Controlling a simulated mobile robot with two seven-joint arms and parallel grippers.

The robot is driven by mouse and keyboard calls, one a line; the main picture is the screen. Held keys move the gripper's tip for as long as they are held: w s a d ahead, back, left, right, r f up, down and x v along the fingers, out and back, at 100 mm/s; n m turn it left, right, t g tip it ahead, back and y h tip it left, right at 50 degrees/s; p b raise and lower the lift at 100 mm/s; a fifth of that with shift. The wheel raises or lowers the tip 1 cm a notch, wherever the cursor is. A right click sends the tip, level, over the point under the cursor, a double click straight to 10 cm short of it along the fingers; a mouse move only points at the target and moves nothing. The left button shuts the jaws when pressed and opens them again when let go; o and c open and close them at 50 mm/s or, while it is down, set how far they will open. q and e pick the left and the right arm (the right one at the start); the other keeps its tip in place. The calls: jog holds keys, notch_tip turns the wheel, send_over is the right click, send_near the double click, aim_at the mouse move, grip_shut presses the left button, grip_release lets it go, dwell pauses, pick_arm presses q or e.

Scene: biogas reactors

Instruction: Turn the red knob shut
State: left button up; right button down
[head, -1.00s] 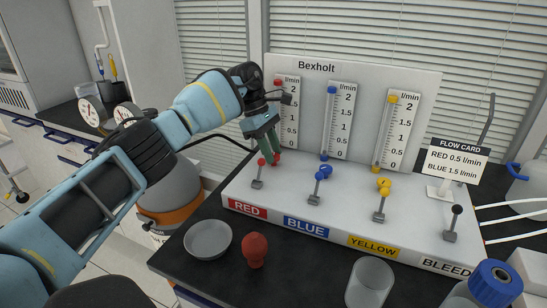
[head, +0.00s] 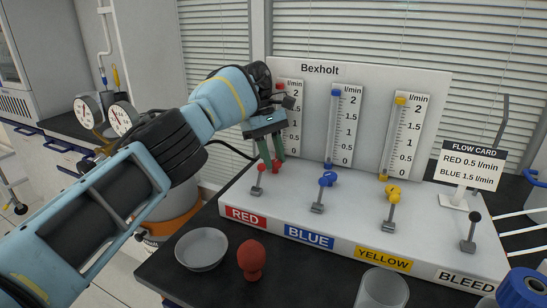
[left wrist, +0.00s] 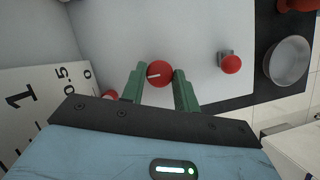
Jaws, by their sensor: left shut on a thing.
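The red knob (head: 277,166) sits on the white panel at the foot of the red flow tube, partly hidden by my fingers in the head view. In the left wrist view the red knob (left wrist: 159,73) shows as a round red cap with a white mark line. My left gripper (head: 271,165) reaches down over it, and its green fingers (left wrist: 159,80) are shut on the knob from both sides. My right gripper is not in view.
A red-tipped lever (head: 259,172) stands close in front of the knob. The blue knob (head: 328,178) and yellow knob (head: 391,190) are to the right. A flow card (head: 470,165) reads red 0.5, blue 1.5 l/min. A grey dish (head: 201,250) and a red bulb (head: 252,259) lie in front.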

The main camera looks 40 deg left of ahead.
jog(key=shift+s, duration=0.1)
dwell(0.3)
pick_arm(q)
jog(key=o, duration=1)
jog(key=shift+c, duration=0.2)
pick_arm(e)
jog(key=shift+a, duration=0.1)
